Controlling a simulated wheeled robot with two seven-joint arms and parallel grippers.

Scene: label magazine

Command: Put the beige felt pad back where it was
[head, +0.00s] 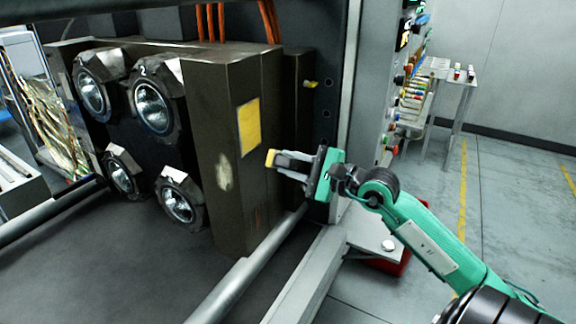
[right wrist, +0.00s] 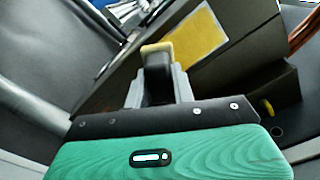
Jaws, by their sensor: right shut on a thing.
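The beige felt pad (head: 270,157) shows as a small yellowish-beige face at the tip of my right gripper (head: 284,162). In the right wrist view, the beige pad (right wrist: 157,48) caps a dark block between the fingers (right wrist: 160,84). My right gripper is shut on it and holds it in the air, beside the right side face of the dark metal housing (head: 222,130). A yellow rectangle (head: 249,126) is on that face, up and left of the pad. A pale worn patch (head: 224,171) is left of the pad. My left gripper is not in view.
Several round lamps (head: 153,108) are on the housing's front. A small yellow tab (head: 311,84) sticks out behind the housing. A grey rail (head: 245,272) runs below my gripper. A panel with coloured knobs (head: 410,90) and a white table (head: 447,75) stand at the right.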

